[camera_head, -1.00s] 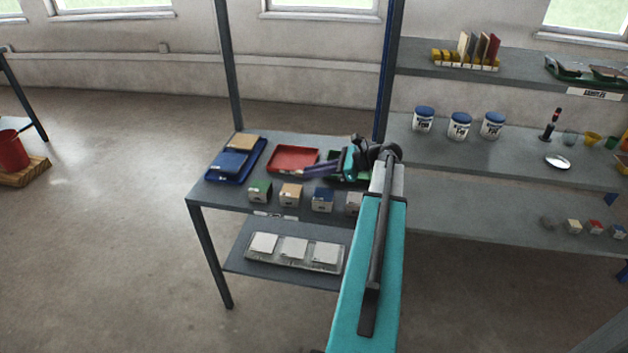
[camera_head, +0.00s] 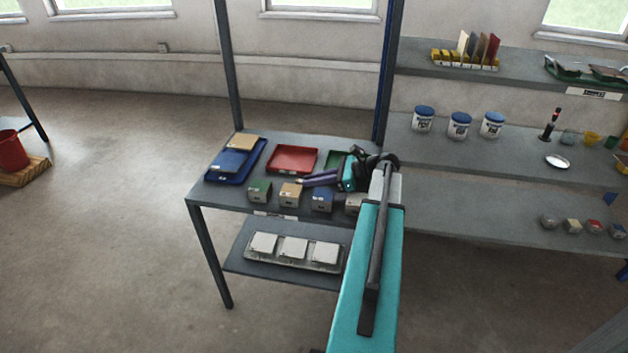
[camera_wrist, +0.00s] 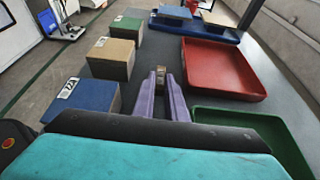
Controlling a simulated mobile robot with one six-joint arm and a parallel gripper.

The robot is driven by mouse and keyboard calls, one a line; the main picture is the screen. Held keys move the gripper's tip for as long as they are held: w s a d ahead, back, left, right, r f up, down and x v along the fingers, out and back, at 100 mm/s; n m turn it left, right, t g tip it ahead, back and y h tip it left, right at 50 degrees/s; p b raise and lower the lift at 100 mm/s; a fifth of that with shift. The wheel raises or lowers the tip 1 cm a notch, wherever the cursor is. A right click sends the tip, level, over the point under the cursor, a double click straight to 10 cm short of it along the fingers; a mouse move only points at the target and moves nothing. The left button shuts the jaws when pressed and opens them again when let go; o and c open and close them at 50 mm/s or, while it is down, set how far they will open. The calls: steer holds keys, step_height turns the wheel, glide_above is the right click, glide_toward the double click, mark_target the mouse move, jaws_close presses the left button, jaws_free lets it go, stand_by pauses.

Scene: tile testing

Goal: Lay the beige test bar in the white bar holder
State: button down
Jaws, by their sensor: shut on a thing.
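My gripper (camera_head: 304,182) reaches over the table from the right, with its purple fingers low above the top. In the wrist view my gripper (camera_wrist: 160,80) is shut on a small brownish-beige piece (camera_wrist: 160,73), which looks like the beige test bar seen end on. Most of it is hidden between the fingertips. In the head view it is too small to make out. A whitish block (camera_head: 353,204) at the table's front edge is partly hidden by my arm. I cannot tell which thing is the white bar holder.
Labelled green (camera_head: 260,190), tan (camera_head: 291,194) and blue (camera_head: 322,199) blocks line the table's front edge. Behind them are a blue tray (camera_head: 255,163) with boards, a red tray (camera_head: 293,158) and a green tray (camera_head: 334,157). Shelves stand at the right.

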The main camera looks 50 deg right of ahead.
steer(key=shift+f, duration=0.2)
steer(key=c, duration=1.8)
jaws_free()
steer(key=shift+r, duration=0.2)
steer(key=shift+s+d+r, duration=0.1)
steer(key=v, duration=1.1)
steer(key=shift+s+d+r+b, duration=0.15)
steer(key=shift+s+b, duration=0.15)
steer(key=shift+b, duration=0.05)
steer(key=shift+o, duration=0.3)
